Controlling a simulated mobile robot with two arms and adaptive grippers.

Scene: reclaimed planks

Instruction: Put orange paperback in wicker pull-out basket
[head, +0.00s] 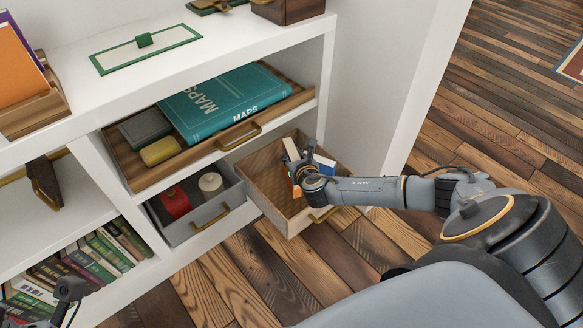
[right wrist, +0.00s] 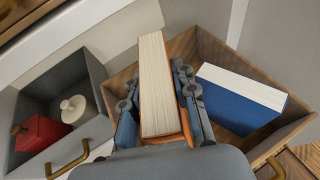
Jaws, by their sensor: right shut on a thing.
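The orange paperback (right wrist: 158,85) is between the fingers of my right gripper (head: 300,162), its cream page edge facing up in the right wrist view. My right gripper (right wrist: 160,100) is shut on it. The book is over the pulled-out wicker basket (head: 262,182), within its outline; I cannot tell if it touches the bottom. The basket wall (right wrist: 284,140) shows around it in the right wrist view. In the head view the gripper hides much of the book. A dark part of my left gripper (head: 70,290) shows at the lower left; its jaws are unclear.
A blue book (right wrist: 240,98) lies in the basket right of the gripper. A grey drawer (head: 190,235) beside it holds a red item and a white lidded item. Above, an open drawer holds a teal MAPS book (head: 222,100). Plank floor is clear in front.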

